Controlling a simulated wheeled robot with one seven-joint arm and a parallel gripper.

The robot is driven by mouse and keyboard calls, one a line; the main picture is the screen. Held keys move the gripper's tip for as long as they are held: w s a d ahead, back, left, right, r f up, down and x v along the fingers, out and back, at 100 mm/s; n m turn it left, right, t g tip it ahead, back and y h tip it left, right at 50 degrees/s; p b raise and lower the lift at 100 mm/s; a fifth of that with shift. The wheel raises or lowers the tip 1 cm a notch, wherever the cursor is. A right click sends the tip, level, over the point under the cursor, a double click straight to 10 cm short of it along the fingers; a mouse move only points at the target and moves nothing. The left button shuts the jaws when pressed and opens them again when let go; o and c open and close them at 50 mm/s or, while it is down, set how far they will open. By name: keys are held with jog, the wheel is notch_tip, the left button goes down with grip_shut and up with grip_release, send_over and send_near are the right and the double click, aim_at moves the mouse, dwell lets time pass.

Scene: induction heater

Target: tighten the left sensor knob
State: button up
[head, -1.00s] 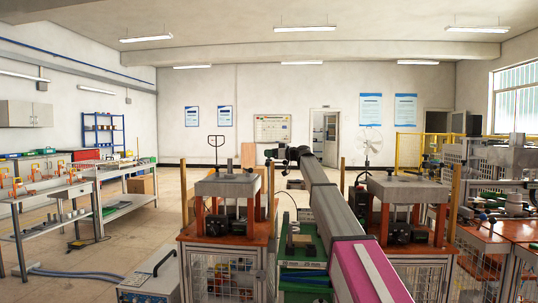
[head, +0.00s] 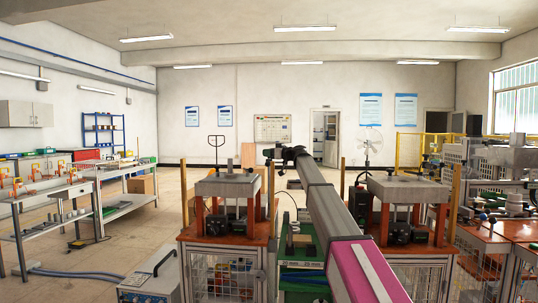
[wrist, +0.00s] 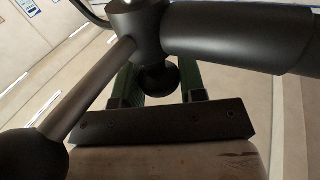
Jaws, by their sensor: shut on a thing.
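My gripper (wrist: 157,85) shows in the wrist view as two dark-green fingers rising from a dark bar with screws. Between and above them is a black knob-like handle (wrist: 140,28). It has a thick hub, a thin rod to a ball at lower left, a thick arm to the right and a short round-ended stub between the fingers. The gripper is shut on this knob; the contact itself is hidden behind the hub. In the head view my arm reaches forward, and its dark far end (head: 275,154) is too small to show the fingers or the knob.
A workbench (head: 62,190) is at the left. Floor is open around the blue hose (head: 85,274).

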jog(key=m+t+h, duration=0.1)
jog(key=t, duration=0.1)
jog(key=m+t+h, duration=0.1)
jog(key=m, duration=0.1)
jog(key=shift+s+t+h, duration=0.2)
jog(key=shift+t+h, duration=0.1)
jog(key=shift+t, duration=0.1)
jog(key=shift+w+m+t+h, duration=0.15)
jog(key=shift+m+t+h, duration=1.55)
jog(key=shift+h, duration=0.7)
jog(key=o, duration=0.9)
jog(key=shift+c, duration=0.2)
jog(key=v, duration=1)
jog(key=shift+s+d, duration=0.2)
jog(key=shift+s, duration=0.15)
jog(key=shift+f, duration=0.1)
